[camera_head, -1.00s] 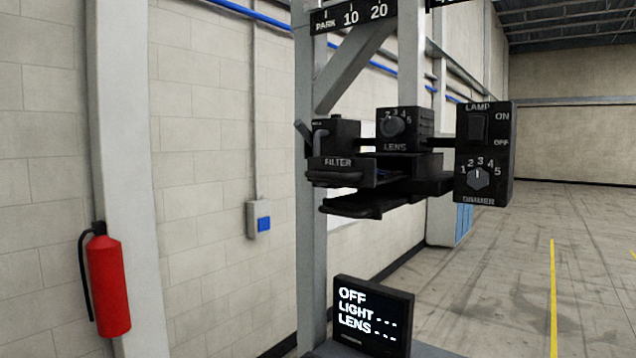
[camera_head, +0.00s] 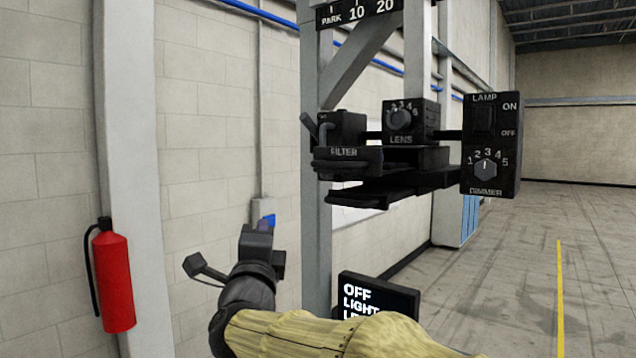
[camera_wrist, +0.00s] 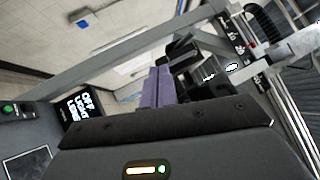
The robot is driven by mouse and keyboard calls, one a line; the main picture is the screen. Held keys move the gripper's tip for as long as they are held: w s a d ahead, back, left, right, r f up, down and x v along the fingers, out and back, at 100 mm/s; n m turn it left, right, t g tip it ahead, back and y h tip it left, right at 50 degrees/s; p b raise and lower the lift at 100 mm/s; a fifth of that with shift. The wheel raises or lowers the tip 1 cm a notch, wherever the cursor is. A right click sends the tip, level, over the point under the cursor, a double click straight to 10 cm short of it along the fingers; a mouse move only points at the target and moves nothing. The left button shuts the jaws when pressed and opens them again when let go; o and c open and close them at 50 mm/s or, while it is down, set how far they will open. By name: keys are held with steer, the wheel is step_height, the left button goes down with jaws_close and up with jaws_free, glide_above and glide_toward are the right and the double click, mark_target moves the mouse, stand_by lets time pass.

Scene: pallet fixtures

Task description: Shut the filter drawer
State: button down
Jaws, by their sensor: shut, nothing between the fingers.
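The filter drawer (camera_head: 345,160) is a black tray with a FILTER label on its front, on the grey upright frame. It sticks out toward the left from the dark housing (camera_head: 418,158), so it looks open; its inside is hidden from this low angle. My gripper (camera_head: 263,228) is shut and empty, below and to the left of the drawer, apart from it. In the wrist view its purple fingers (camera_wrist: 158,87) are together, with dark fixture parts just beyond them; I cannot tell which of these is the drawer.
A LENS knob box (camera_head: 408,122) sits above the housing and a LAMP and DIMMER panel (camera_head: 491,145) to its right. A black flat piece (camera_head: 360,196) lies under the drawer. A lit display (camera_head: 376,297) stands below. A red fire extinguisher (camera_head: 115,280) is at left.

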steer(key=s+r+m+g+h, duration=0.3)
steer(key=s+m+h, duration=0.3)
steer(key=m, duration=0.6)
steer(key=s+d+r+m+g+h+b, duration=0.1)
steer(key=s+r+m+h, duration=0.4)
steer(key=m, duration=0.7)
steer(key=shift+s+d+r+m+g+h, duration=0.2)
steer(key=shift+s+d+m+g+h, duration=0.1)
steer(key=shift+s+g+h, duration=0.75)
steer(key=shift+s, duration=0.15)
steer(key=p, duration=0.8)
glide_toward(330, 167)
steer(key=x, duration=0.6)
steer(key=shift+r, duration=0.15)
steer(key=shift+w+d, duration=0.25)
steer(key=shift+w, duration=0.15)
